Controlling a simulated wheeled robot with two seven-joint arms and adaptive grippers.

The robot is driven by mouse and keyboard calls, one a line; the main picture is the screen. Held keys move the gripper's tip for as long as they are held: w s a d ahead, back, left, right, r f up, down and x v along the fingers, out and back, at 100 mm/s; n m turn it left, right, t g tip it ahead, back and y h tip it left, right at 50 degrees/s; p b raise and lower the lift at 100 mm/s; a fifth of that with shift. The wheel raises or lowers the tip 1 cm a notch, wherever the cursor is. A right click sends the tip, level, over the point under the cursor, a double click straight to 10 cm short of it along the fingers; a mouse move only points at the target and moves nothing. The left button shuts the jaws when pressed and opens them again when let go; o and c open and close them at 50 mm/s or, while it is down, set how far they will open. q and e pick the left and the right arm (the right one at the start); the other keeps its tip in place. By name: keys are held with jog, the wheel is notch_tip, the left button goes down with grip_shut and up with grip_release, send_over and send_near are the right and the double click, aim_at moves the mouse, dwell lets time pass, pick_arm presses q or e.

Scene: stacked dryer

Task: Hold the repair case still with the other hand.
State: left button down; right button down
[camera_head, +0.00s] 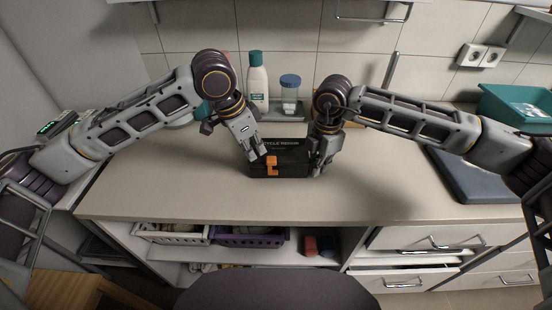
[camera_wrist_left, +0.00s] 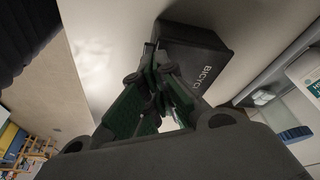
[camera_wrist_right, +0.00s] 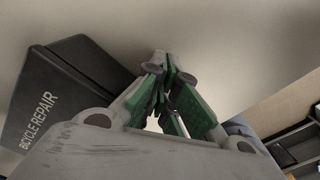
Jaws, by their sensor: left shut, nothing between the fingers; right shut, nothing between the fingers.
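The black repair case (camera_head: 291,159) stands on the counter, with "CYCLE REPAIR" lettering visible and an orange latch (camera_head: 272,167) on its front. It also shows in the left wrist view (camera_wrist_left: 196,50) and the right wrist view (camera_wrist_right: 62,85). My left gripper (camera_head: 262,158) is shut and empty at the case's left front, close to the latch; I cannot tell whether it touches. Its fingers (camera_wrist_left: 150,68) overlap the case's edge in its wrist view. My right gripper (camera_head: 316,173) is shut and empty beside the case's right end. Its fingers (camera_wrist_right: 160,68) show next to the case.
A white bottle with a teal cap (camera_head: 257,82) and a blue-lidded jar (camera_head: 290,93) stand behind the case. A teal bin (camera_head: 515,104) and a dark mat (camera_head: 478,178) are at right. Baskets (camera_head: 250,237) sit on the shelf below. The counter's front left (camera_head: 150,185) is clear.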

aim_at(269, 157)
pick_arm(q)
jog(key=shift+f, duration=0.7)
jog(key=shift+r, duration=0.15)
dwell(1.0)
jog(key=shift+d, duration=1.55)
dwell(4.6)
